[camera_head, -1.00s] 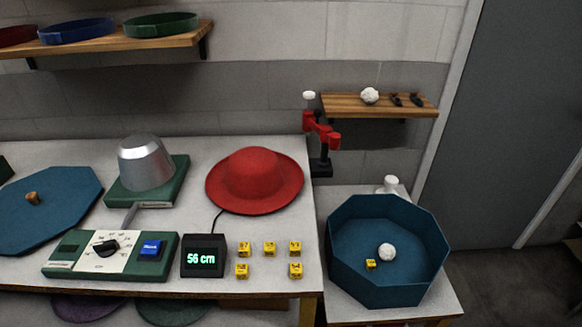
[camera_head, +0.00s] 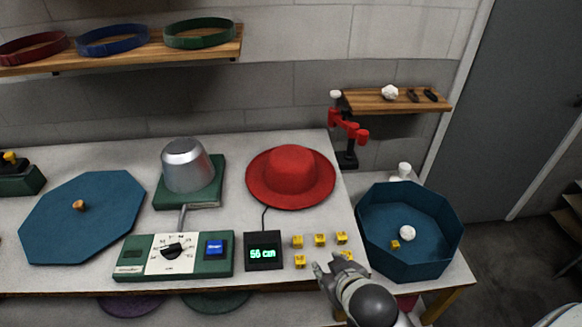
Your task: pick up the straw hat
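A red wide-brimmed hat (camera_head: 291,174) lies crown up on the white table, right of the metal dome. I see no straw-coloured hat. A purple brim (camera_head: 132,305) and a green brim (camera_head: 215,300) show partly under the table, their tops hidden by the table edge. My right gripper (camera_head: 326,266) is at the table's front edge, below and right of the red hat and apart from it. Its fingers look spread, with nothing between them, close to the yellow dice (camera_head: 320,240). My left gripper is out of view.
A metal dome (camera_head: 187,166) stands on a green base behind a control panel (camera_head: 173,255) and a display (camera_head: 263,251) reading 56 cm. A blue octagonal board (camera_head: 110,215) lies left. A blue octagonal tub (camera_head: 380,250) stands right. Shelves hang behind.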

